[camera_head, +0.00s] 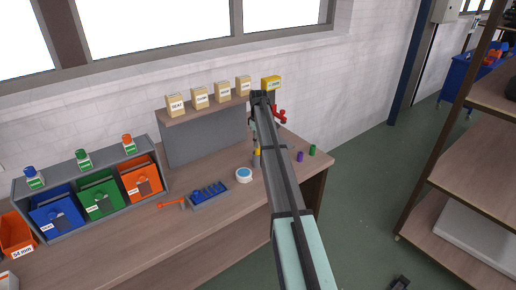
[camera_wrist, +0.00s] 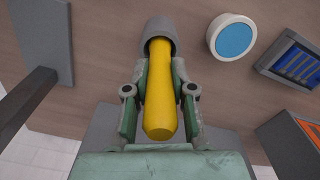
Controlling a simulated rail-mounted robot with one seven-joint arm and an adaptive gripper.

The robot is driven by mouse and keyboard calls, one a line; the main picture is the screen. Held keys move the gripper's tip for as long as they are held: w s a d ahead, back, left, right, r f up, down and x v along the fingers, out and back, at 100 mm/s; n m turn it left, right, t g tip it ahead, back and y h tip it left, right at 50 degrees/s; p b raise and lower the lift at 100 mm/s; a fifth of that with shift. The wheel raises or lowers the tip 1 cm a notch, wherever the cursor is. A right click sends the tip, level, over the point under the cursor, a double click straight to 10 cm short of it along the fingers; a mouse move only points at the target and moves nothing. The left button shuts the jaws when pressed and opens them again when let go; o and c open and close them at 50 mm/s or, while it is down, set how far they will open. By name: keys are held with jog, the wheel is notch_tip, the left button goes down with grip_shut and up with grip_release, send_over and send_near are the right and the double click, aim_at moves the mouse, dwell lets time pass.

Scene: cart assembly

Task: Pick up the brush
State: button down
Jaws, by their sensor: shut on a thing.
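The brush shows a thick yellow handle (camera_wrist: 163,100) in the middle of the wrist view. Its far end runs into a grey cylinder (camera_wrist: 157,38); I cannot tell whether this is a holder or part of the brush. Any bristles are hidden. My gripper (camera_wrist: 162,76) has one green-grey finger on each side of the handle and is shut on it. In the head view a small yellow piece (camera_head: 257,151) shows over a grey part at the workbench (camera_head: 225,228), just left of my arm. My arm hides most of the gripper there.
A round white tub with a blue top (camera_head: 244,175) and a blue tray (camera_head: 209,194) lie left of the brush. A red clamp-like thing (camera_head: 280,114) is behind my arm. Purple (camera_head: 300,157) and green (camera_head: 312,150) cylinders stand right. Labelled boxes (camera_head: 200,97) line the shelf; coloured bins (camera_head: 98,198) are farther left.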

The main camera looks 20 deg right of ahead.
jog(key=shift+r, duration=0.15)
notch_tip(320, 180, up, 20)
jog(key=b, duration=0.5)
jog(key=shift+b, duration=0.4)
dwell(1.8)
